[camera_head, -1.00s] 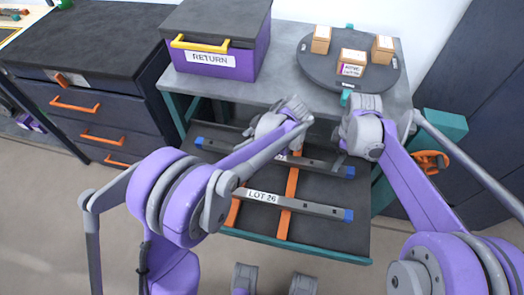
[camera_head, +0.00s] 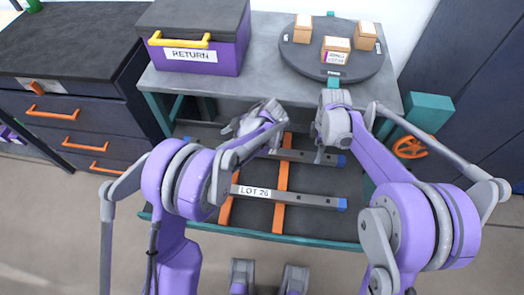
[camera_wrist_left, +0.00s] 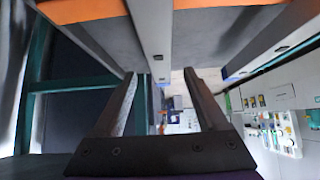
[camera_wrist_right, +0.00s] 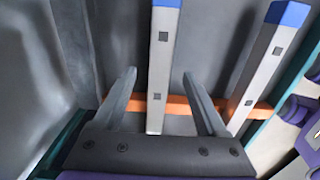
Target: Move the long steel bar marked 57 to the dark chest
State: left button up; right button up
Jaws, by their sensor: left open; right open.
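Two long steel bars with blue ends lie across orange strips on a low dark shelf. The nearer bar (camera_head: 315,200) carries a label that seems to read LOT 26. The farther bar (camera_head: 298,155) has its label hidden, so I cannot read a 57. My left gripper (camera_wrist_left: 160,80) is open, its fingers on either side of the farther bar (camera_wrist_left: 151,30). My right gripper (camera_wrist_right: 159,76) is open and straddles the same bar (camera_wrist_right: 160,65) near its blue end. The dark chest (camera_head: 80,110) with orange handles stands at the left.
A table (camera_head: 265,65) stands above the shelf (camera_head: 330,225), close behind both grippers. It holds a purple RETURN box (camera_head: 225,62) and a dark turntable (camera_head: 310,62) with small boxes. A teal post with an orange wheel (camera_head: 410,147) is at the right. Floor in front is open.

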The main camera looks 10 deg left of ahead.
pick_arm(q)
jog(key=x, duration=0.5)
jog(key=shift+a+f, duration=0.25)
pick_arm(e)
notch_tip(320, 180, down, 4)
jog(key=shift+r, duration=0.1)
pick_arm(q)
grip_shut()
pick_arm(e)
grip_shut()
dwell(0.7)
